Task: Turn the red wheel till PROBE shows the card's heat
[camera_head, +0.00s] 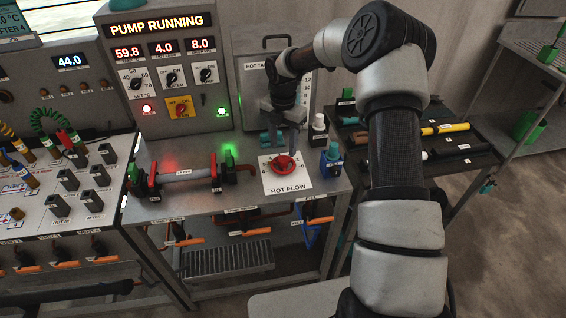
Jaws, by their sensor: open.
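The red wheel (285,164) sits on a white dial plate (286,174) marked HOT FLOW, with numbers around it, on the metal bench. My gripper (284,138) points down just above and behind the wheel, jaws apart. I cannot tell whether a finger touches the wheel. A blue-white display (69,62) on the left panel reads 44.0; its label is too small to read, so I cannot tell if it is PROBE. A teal-edged card or screen (14,20), cut off at the top left, shows part of a °C value and "AFTER 4".
The control box (160,50) reads PUMP RUNNING, with 59.8, 4.0 and 8.0 in red. A grey pipe with red levers (185,175) lies left of the wheel. A blue item (331,158) and white bottle (318,130) stand close on its right.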

